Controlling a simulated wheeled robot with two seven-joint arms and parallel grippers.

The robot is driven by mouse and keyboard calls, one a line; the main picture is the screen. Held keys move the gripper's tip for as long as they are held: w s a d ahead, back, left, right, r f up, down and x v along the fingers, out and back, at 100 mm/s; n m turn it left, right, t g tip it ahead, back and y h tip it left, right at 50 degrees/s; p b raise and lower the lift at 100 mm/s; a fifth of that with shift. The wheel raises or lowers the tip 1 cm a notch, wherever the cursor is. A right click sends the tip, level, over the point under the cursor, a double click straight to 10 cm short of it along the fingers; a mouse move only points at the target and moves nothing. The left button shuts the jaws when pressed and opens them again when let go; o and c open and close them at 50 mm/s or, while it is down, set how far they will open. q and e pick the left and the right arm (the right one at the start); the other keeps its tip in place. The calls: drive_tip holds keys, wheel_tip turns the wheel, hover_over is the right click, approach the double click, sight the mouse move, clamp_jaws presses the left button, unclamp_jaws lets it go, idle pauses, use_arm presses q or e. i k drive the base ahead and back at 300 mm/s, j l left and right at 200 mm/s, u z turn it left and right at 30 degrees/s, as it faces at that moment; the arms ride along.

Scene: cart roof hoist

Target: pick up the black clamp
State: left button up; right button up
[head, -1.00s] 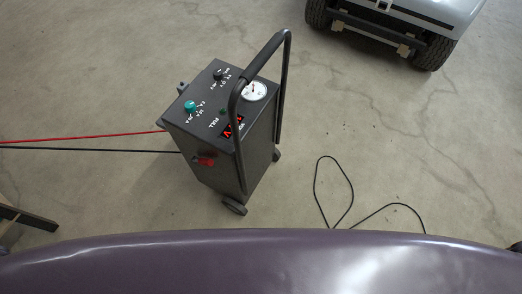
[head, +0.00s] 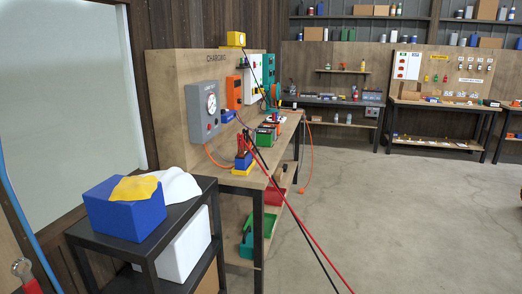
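On the workbench at left centre, a small blue and yellow holder (head: 243,161) carries upright red handles (head: 240,144). A dark shape (head: 250,137) right beside them may be the black clamp, but it is too small to be sure. A black cable (head: 311,245) and a red cable (head: 305,229) run from there down to the bottom edge. Neither of my grippers is in view.
A black cart (head: 200,184) with a blue box (head: 125,212), a yellow cloth (head: 134,188) and a white cloth (head: 175,184) stands in front left. The charging workbench (head: 285,135) lies beyond it. The concrete floor (head: 400,220) is open at right.

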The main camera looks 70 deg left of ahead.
sight(246, 148)
drive_tip(key=u, duration=2.45)
drive_tip(key=i+l+u, duration=0.1)
drive_tip(key=i, duration=0.35)
drive_tip(key=i+l+u, duration=0.15)
drive_tip(key=i+l, duration=0.2)
drive_tip(key=i+l+u, duration=0.1)
drive_tip(key=i+l, duration=0.25)
drive_tip(key=i, duration=0.2)
